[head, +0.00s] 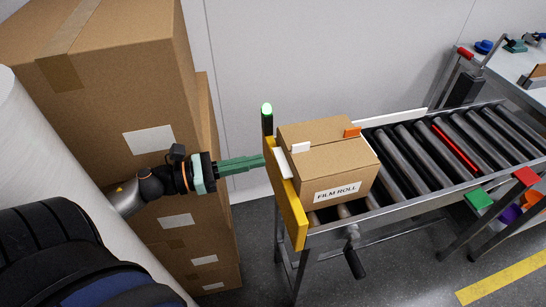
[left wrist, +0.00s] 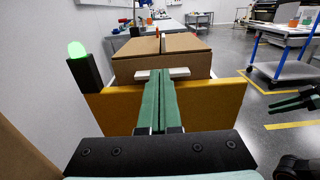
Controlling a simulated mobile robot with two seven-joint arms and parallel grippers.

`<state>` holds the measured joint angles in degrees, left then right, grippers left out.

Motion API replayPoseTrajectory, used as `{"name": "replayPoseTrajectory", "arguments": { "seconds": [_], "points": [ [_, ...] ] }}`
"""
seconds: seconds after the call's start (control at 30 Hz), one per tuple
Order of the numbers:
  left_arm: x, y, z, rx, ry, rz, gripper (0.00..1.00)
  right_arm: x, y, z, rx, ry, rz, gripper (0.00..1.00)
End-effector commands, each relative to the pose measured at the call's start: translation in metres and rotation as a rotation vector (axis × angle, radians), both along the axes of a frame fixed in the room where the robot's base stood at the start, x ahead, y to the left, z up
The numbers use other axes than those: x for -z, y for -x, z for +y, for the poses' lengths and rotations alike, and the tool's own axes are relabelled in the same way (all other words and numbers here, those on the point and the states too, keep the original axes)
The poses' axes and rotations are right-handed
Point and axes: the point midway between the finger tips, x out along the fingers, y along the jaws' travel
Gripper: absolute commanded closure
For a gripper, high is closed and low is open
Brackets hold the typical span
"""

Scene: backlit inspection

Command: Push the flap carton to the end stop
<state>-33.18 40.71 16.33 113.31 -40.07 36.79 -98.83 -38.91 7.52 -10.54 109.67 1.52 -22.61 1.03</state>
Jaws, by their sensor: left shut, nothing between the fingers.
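The flap carton (head: 328,162), a brown box labelled FILM ROLL, sits on the roller conveyor at its left end. It has a white tab and an orange tab on top. A yellow plate (head: 287,203), which looks like the end stop, stands across that end, right beside the carton; any gap is hard to see. The carton also shows beyond the plate in the left wrist view (left wrist: 160,45). My left gripper (head: 262,161) is shut and empty, its green fingertips at the plate's upper edge; contact is unclear. My right gripper (left wrist: 285,105) seems to show, dark and small, at the right of the left wrist view.
A green lamp (head: 266,109) on a black post stands beside the plate. Tall stacked cartons (head: 110,90) crowd my left arm. The conveyor's rollers (head: 425,150) right of the carton are clear, with one red roller. A crank handle (head: 354,260) hangs below the rail.

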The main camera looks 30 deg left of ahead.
Motion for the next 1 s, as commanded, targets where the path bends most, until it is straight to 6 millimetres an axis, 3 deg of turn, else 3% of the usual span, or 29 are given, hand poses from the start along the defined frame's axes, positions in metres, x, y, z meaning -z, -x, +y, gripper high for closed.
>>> {"name": "replayPoseTrajectory", "arguments": {
  "seconds": [0.3, 1.0],
  "points": [
    [-0.001, -0.032, -0.026, 0.0, -0.001, 0.0, 1.0, -0.001, 0.0, 0.001, -0.001, 0.0, 0.001, 0.6],
    [0.001, -0.043, -0.036, 0.0, 0.001, 0.001, 1.0, 0.002, 0.0, 0.001, -0.001, -0.002, -0.001, 0.6]
  ]
}}
